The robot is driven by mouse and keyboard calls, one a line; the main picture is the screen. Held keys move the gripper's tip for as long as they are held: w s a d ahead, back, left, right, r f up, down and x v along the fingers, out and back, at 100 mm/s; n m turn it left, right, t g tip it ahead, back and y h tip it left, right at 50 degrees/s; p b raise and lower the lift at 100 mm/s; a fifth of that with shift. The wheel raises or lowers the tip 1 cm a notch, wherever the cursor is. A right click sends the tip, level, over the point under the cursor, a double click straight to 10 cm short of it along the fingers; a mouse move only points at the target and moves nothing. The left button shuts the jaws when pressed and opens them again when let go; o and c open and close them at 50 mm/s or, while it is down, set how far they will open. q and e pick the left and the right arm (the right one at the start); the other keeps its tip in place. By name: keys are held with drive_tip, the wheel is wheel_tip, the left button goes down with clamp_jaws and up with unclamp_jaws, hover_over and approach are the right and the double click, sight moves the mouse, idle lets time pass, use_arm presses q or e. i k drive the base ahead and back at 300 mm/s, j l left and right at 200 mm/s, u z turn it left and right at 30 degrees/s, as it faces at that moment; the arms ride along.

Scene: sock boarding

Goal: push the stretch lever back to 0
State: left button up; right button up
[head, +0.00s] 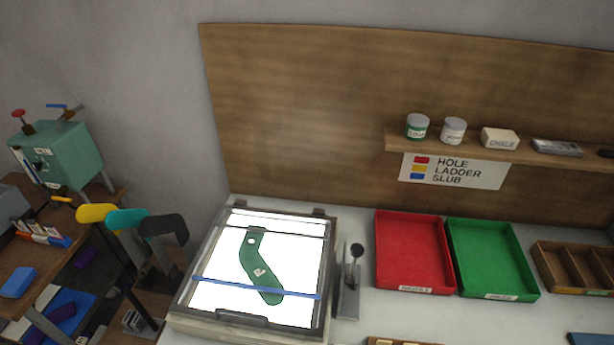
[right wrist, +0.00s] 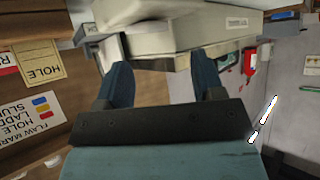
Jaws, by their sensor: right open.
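The stretch lever (head: 357,250) has a black round knob on a thin stem. It stands on a grey upright bracket (head: 347,300) at the right side of the light box frame (head: 328,270). Its scale is too small to read, so I cannot tell its setting. A green sock (head: 262,265) lies on the lit white panel, with a blue bar (head: 255,287) across it. My right gripper (right wrist: 160,68) is open in the right wrist view, its two blue fingers apart with nothing between them. I do not see the lever there. Neither gripper shows in the head view.
A red tray (head: 412,287) and a green tray (head: 495,290) stand right of the lever. A wooden divided box (head: 570,285) is further right. Yellow, teal and black foot forms (head: 125,218) stand left of the light box. A pale box (right wrist: 185,30) is beyond my right fingers.

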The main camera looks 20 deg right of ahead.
sight(356, 251)
drive_tip(key=k+z, duration=0.1)
drive_tip(key=z, duration=0.9)
